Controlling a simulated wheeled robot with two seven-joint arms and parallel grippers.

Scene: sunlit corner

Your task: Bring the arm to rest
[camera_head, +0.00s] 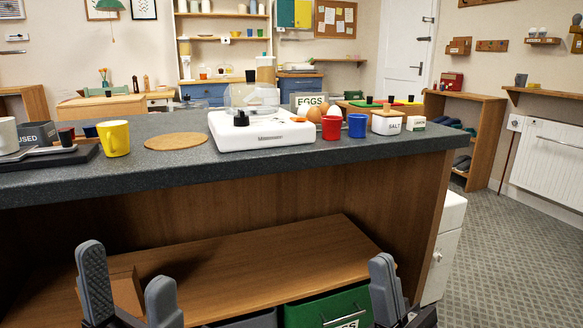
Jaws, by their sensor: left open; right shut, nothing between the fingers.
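My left gripper (126,270) is at the bottom left, low in front of the counter. Its two grey fingers are spread apart with nothing between them. My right gripper (384,275) is at the bottom, right of centre, in front of the lower shelf. Its fingers are together and hold nothing. The lower parts of both arms are cut off by the picture's bottom edge. Neither gripper appears to hold any object.
A wooden shelf (250,264) lies below. Carpet (500,260) is clear at right.

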